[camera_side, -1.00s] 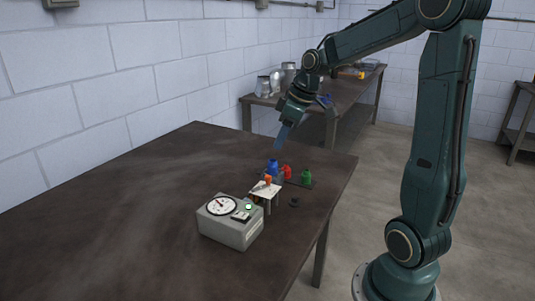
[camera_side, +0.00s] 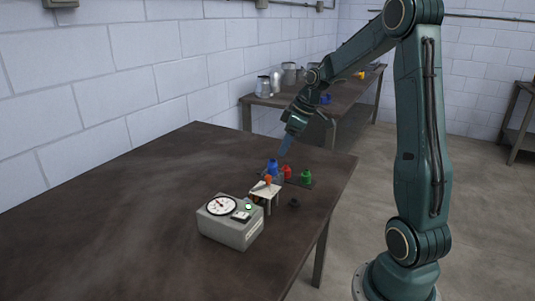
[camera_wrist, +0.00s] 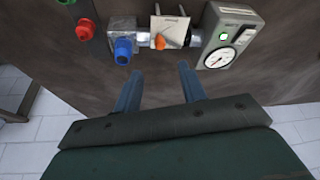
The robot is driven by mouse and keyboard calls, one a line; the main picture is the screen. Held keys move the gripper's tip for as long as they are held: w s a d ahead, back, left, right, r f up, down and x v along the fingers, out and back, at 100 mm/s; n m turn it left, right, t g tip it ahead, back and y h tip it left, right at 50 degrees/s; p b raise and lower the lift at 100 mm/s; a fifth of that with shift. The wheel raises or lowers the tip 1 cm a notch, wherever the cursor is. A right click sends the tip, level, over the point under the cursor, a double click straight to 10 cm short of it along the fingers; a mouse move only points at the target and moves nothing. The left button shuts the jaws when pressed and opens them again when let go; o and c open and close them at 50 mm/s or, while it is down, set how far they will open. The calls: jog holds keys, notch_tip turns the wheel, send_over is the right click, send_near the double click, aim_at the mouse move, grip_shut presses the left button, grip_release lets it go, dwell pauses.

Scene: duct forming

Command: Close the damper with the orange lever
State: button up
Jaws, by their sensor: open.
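The orange lever (camera_side: 268,180) sits on a pale plate (camera_side: 262,191) beside the blue fitting on the table. In the wrist view the orange lever (camera_wrist: 160,41) lies on the light plate, between the blue fitting and the gauge box. My gripper (camera_side: 286,147) is above the table, behind and a little right of the lever in the side view, and apart from it. In the wrist view my gripper (camera_wrist: 158,78) shows two separated blue fingers with nothing between them. The damper's inside is hidden.
A gauge box (camera_side: 230,222) with a dial stands in front of the lever. Blue (camera_side: 272,167), red (camera_side: 287,173) and green (camera_side: 306,176) fittings stand close behind and right. The table's left side is clear.

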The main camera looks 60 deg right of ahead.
aim_at(269, 176)
jog(key=x, duration=1.1)
jog(key=shift+w+a+f, duration=0.1)
jog(key=shift+w+f, duration=0.05)
jog(key=shift+f, duration=0.1)
grip_shut()
